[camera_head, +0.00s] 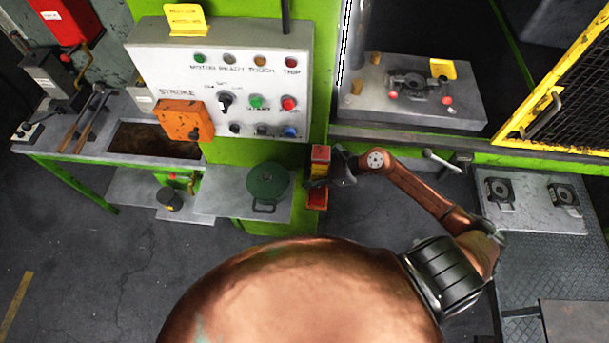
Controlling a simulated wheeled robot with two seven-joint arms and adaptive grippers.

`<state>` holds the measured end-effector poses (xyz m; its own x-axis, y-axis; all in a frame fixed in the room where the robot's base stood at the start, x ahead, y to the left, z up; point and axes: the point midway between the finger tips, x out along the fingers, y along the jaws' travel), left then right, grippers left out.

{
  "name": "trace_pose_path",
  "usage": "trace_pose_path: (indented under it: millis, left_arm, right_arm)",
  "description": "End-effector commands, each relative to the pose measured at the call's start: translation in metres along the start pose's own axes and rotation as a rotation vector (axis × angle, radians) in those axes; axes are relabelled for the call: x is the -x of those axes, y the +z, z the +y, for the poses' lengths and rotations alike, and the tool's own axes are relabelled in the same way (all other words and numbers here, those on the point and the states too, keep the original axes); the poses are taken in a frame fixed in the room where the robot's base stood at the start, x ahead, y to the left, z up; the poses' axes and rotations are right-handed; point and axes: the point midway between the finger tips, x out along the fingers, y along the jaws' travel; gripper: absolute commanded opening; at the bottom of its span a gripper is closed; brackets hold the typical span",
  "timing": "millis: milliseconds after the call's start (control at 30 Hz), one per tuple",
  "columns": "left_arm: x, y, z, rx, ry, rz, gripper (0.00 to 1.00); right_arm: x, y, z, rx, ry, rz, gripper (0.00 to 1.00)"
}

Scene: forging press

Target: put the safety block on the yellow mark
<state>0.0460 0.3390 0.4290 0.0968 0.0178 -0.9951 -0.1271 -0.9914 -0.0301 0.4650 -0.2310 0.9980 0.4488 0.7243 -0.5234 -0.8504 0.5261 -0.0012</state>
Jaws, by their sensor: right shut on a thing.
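The safety block, a tall red block (320,156) with a yellow band, stands upright in front of the green press column, right of the control panel. My right gripper (326,172) reaches it from the right and is shut on its middle; the fingers hide part of it. I cannot tell whether its lower red end rests on anything. A yellow patch (443,69) shows at the back of the grey press bed (450,112), behind the dark die; I cannot tell if it is the mark. My left gripper is out of view.
The control panel (225,75) with buttons and an orange box (184,120) stands left of the block. A green lidded pot (267,182) sits on a shelf close by. A yellow mesh guard (560,95) stands open at the right. A grey plate (530,205) with two fixtures lies right.

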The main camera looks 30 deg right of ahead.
Motion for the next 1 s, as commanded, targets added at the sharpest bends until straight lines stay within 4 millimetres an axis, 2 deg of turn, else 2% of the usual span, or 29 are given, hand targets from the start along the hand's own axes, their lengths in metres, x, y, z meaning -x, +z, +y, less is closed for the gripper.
trace_pose_path:
  millis: [267,300,767,1000]
  left_arm:
    - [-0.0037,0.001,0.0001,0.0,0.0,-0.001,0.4]
    - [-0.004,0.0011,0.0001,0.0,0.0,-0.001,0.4]
    - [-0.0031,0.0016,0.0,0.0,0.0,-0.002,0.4]
    - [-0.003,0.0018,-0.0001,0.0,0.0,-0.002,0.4]
  right_arm:
    - [-0.0009,0.0003,-0.0008,0.002,-0.002,-0.004,0.0]
    - [-0.0016,-0.0026,0.0001,0.0,0.0,0.0,0.21]
    - [-0.0011,-0.0016,0.0001,0.0,0.0,0.0,0.53]
    - [-0.0011,-0.0015,0.0001,0.0,0.0,0.0,0.53]
